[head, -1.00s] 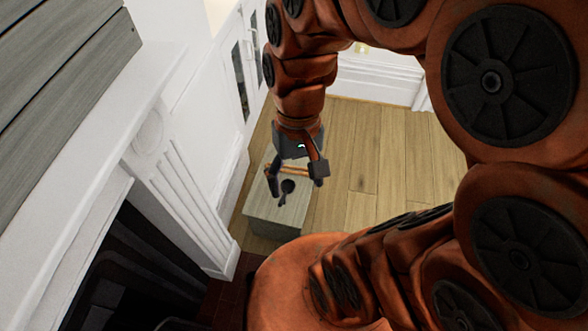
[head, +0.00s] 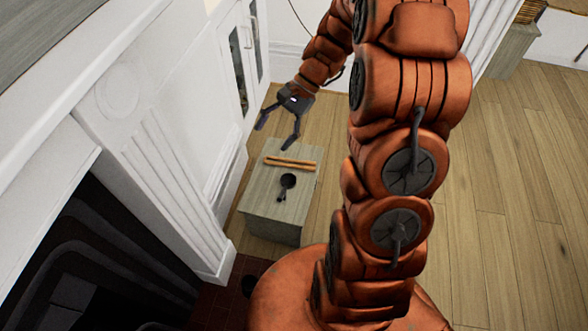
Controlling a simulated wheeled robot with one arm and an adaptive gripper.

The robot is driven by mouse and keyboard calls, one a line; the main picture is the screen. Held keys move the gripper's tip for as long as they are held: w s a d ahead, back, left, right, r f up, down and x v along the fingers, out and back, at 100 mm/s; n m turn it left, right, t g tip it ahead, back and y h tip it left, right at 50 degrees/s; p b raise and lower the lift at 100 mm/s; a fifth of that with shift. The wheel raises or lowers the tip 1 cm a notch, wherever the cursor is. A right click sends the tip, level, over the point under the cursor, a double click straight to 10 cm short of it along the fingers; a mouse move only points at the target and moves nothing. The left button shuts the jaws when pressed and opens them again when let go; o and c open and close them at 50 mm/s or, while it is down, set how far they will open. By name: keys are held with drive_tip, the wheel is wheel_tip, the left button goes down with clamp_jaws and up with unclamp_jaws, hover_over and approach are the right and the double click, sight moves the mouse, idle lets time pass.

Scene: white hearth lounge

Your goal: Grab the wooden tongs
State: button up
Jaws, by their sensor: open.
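The wooden tongs (head: 291,163) lie across the far part of the top of a small grey wooden box-like table (head: 262,203). They look like two thin, light-brown strips side by side. My gripper (head: 276,138) is open and empty, its two dark fingers spread apart. In the picture it is above and slightly left of the tongs, with a gap between fingertips and tongs. Its exact height above the table is hard to tell.
A small dark ladle or pan (head: 287,182) lies on the table nearer than the tongs. A white fireplace surround (head: 160,150) and white cabinet (head: 243,70) stand at left. Wooden floor (head: 505,200) is open at right. Another grey box (head: 512,50) stands at the far right.

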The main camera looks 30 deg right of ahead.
drive_tip(key=w+d+f+m+t+y+b, duration=0.2)
drive_tip(key=w+d+f+m+b, duration=0.3)
drive_tip(key=f, duration=0.6)
drive_tip(key=m+t+b, duration=0.8)
drive_tip(key=m+b, duration=0.1)
drive_tip(key=m, duration=0.1)
approach(311, 165)
drive_tip(key=w+a, duration=0.2)
drive_tip(key=shift+s+b+x, duration=0.25)
drive_tip(key=shift+b+x, duration=0.8)
drive_tip(key=shift+x, duration=2.1)
drive_tip(key=shift+w+a+f, duration=0.15)
drive_tip(key=shift+w+a, duration=0.05)
drive_tip(key=shift+a, duration=0.2)
drive_tip(key=c, duration=1.3)
